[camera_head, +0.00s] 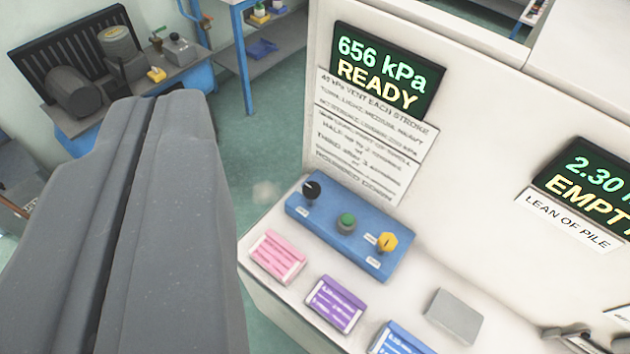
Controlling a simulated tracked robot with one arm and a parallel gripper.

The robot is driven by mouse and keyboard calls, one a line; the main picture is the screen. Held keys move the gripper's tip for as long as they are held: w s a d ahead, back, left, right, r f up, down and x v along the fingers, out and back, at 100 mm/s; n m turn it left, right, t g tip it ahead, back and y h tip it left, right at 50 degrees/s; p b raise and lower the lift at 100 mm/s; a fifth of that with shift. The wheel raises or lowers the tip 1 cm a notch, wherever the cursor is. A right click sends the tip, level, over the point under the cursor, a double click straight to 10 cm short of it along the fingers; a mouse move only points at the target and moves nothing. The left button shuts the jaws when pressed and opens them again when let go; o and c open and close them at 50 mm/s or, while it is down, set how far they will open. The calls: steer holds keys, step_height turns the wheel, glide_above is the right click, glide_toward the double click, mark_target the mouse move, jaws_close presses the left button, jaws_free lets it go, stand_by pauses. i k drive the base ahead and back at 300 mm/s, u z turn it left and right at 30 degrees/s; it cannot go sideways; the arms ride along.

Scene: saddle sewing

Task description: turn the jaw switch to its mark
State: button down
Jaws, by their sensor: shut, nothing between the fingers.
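A blue control box (350,232) sits on a white ledge below a display. It carries a black knob (311,190) at its left end, a green button (347,222) in the middle and a yellow knob (386,241) at its right end. Small white labels lie by the knobs, too small to read, so I cannot tell which knob is the jaw switch or see its mark. My gripper (150,105) fills the left of the view, large and grey, its two fingers together with a thin dark seam between them. It is empty and appears apart from the box, to its left.
A display (388,72) reads 656 kPa READY above an instruction sign (370,140). Pink (278,257), purple (335,303) and blue (397,340) blocks and a grey block (454,316) lie on the ledge (420,290). A workbench with machines stands behind left. Green floor lies between.

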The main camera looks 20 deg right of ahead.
mark_target(311, 190)
steer(key=z, duration=1.45)
steer(key=k, duration=0.9)
steer(key=u, duration=1.4)
steer(key=i, duration=1.25)
steer(key=z, duration=0.1)
